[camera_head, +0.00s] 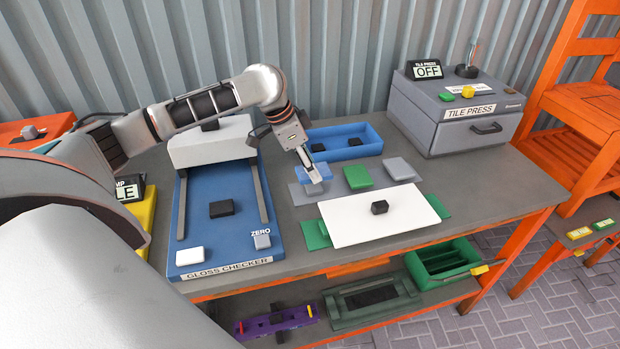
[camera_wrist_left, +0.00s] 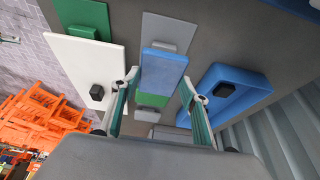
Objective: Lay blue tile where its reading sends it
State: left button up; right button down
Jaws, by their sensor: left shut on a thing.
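The blue tile (camera_head: 314,175) is held in my left gripper (camera_head: 309,164), over the grey mat (camera_head: 299,197) on the bench. In the left wrist view the blue tile (camera_wrist_left: 163,70) sits between the two fingers of the left gripper (camera_wrist_left: 160,88). Whether the tile touches the mat is not clear. The gloss checker (camera_head: 225,265), a blue base with a white head, stands left of it; a black block (camera_head: 222,208) lies on its bed. My right gripper is out of view.
A green tile (camera_head: 357,177) and a grey tile (camera_head: 400,169) lie to the right. A white board (camera_head: 350,222) with a black knob lies in front. A blue tray (camera_head: 368,134) holding black blocks stands behind. The tile press (camera_head: 450,130) at back right reads OFF. A left sign is partly hidden.

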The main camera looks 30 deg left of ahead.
pick_arm(q)
notch_tip(320, 180, down, 4)
jog(key=shift+f+b, duration=0.1)
jog(key=shift+b, duration=0.25)
jog(key=shift+p, duration=0.35)
jog(key=o, duration=1.2)
